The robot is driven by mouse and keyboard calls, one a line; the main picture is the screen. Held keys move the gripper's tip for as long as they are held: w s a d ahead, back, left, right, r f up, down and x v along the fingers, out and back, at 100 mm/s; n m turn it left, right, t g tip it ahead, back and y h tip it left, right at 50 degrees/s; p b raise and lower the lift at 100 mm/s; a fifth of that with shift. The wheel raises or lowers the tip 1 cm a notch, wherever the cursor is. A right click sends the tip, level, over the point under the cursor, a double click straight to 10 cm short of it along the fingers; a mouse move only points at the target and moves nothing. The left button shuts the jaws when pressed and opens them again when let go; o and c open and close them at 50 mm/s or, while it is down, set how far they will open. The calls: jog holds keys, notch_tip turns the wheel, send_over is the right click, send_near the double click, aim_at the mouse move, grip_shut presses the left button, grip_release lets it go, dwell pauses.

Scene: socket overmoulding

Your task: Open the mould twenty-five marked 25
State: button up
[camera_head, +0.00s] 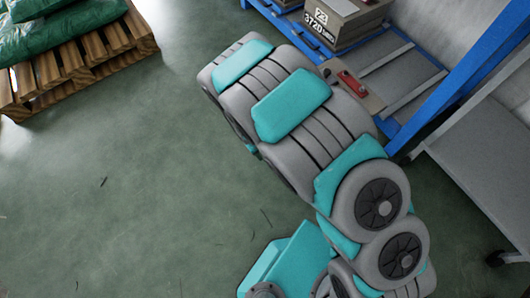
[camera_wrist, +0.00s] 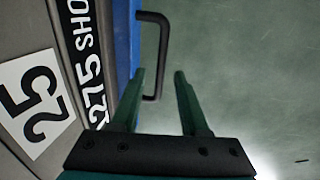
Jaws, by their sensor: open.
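In the wrist view, the mould marked 25 (camera_wrist: 92,12) is a grey block at the left, with a white "25" plate (camera_wrist: 35,102) and a black strip with white characters. A blue edge (camera_wrist: 122,50) runs along its right side. A black U-shaped handle (camera_wrist: 162,45) sticks out to the right from this edge. My gripper (camera_wrist: 159,74) is open, its two green fingers pointing at the handle. The handle's lower end appears between the fingertips; contact and depth cannot be told. In the head view, my arm hides my gripper, and I cannot make out the "25" plate.
In the head view, a blue rack (camera_head: 405,130) at the upper right carries a grey block marked 3720 (camera_head: 345,20) and a part with a red piece (camera_head: 353,85). A grey table (camera_head: 490,160) stands at right. A wooden pallet (camera_head: 75,65) with green sacks is upper left. Open floor lies left.

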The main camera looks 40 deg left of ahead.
notch_tip(320, 180, up, 6)
jog(key=s, duration=0.1)
jog(key=shift+a, duration=0.2)
jog(key=shift+s, duration=0.2)
dwell(0.4)
